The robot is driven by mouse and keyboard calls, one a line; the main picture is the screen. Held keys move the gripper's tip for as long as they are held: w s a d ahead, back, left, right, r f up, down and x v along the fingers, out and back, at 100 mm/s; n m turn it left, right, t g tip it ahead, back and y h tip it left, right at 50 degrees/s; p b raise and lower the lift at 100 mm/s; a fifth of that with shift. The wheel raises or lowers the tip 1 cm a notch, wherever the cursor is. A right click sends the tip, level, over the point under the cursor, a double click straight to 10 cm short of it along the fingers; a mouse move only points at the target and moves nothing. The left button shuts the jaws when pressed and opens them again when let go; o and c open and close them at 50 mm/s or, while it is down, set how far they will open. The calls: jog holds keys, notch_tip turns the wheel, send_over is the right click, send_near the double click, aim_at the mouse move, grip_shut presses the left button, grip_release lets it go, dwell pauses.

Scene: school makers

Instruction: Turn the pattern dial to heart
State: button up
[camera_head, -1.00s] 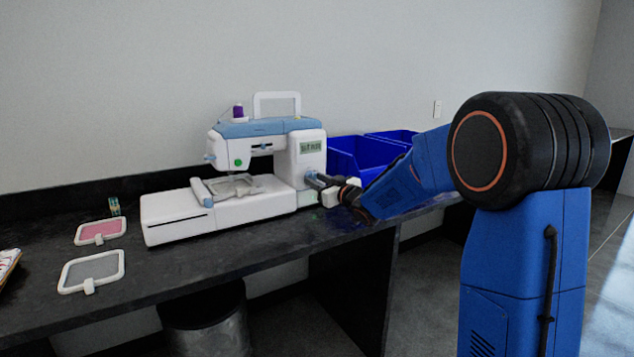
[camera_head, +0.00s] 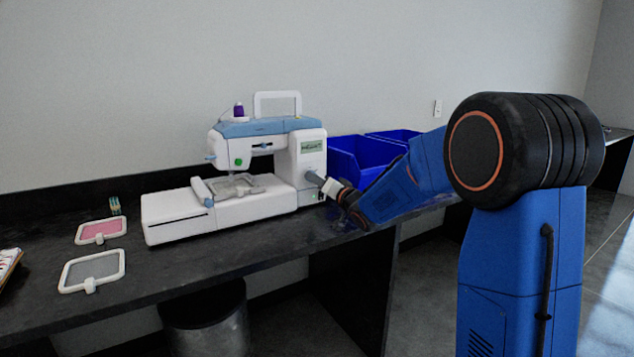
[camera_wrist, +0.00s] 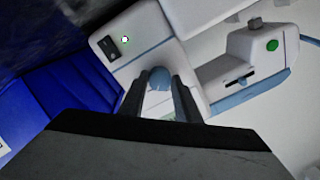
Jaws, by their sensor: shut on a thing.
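The white and light-blue sewing machine (camera_head: 235,205) stands on the dark counter. The pattern dial, a rounded blue-grey knob, shows between my fingers in the wrist view (camera_wrist: 159,78); in the head view it is mostly hidden by my gripper. My gripper (camera_head: 322,183) is at the machine's right column, its two dark fingers (camera_wrist: 160,98) shut on the dial from either side. The small display (camera_head: 311,147) above the dial shows dark text that seems to read "HEART", though it is small and blurred.
Blue bins (camera_head: 352,155) stand close behind my gripper. A pink-filled hoop (camera_head: 100,222) and a grey-filled hoop (camera_head: 90,284) lie on the counter at left. A purple thread spool (camera_head: 239,112) tops the machine. A bin (camera_head: 207,325) stands beneath the counter.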

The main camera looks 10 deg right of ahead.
jog(key=shift+m, duration=1.1)
jog(key=o, duration=1)
jog(key=shift+o, duration=0.2)
jog(key=v, duration=1.7)
jog(key=shift+s, duration=0.25)
